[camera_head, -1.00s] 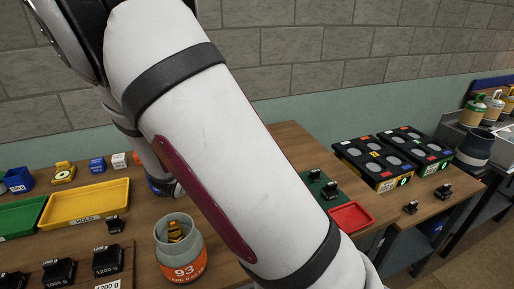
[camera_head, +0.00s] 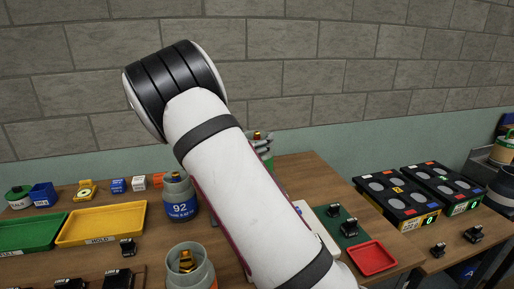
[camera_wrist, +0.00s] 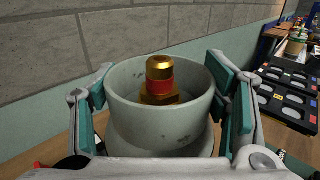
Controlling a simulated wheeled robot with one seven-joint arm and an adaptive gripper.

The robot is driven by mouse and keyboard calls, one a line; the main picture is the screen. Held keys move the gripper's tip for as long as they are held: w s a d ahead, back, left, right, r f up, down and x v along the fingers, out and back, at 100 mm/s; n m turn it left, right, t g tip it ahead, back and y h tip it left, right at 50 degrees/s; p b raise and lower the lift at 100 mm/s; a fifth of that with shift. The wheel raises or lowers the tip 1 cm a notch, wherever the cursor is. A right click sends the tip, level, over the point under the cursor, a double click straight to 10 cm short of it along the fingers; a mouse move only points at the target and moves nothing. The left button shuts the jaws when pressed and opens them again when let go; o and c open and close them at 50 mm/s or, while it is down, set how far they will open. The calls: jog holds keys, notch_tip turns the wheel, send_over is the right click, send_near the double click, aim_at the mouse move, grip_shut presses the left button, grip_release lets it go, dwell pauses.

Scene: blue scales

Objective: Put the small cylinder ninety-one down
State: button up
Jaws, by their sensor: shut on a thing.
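A small grey cylinder with a brass valve in its collar (camera_wrist: 158,125) fills the middle of the wrist view. My gripper (camera_wrist: 160,108) is shut on it, with one teal-padded finger on each side of the collar. In the head view the top of this cylinder (camera_head: 260,138) shows behind my arm, which hides its body and most of my gripper. Its number is not visible, and I cannot tell whether its base touches the table.
A cylinder marked 92 (camera_head: 180,200) stands left of my arm. Another cylinder (camera_head: 190,268) stands in front. A yellow tray (camera_head: 75,237), a green tray (camera_head: 25,232), a red tray (camera_head: 372,258) and black scales (camera_head: 395,195) are on the tables.

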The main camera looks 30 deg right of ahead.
jog(key=shift+w+d, duration=0.3)
jog(key=shift+w, duration=0.05)
jog(key=shift+w+f, duration=0.1)
jog(key=shift+f, duration=1.7)
jog(key=o, duration=1.9)
jog(key=shift+f, duration=0.15)
jog(key=shift+o, duration=0.2)
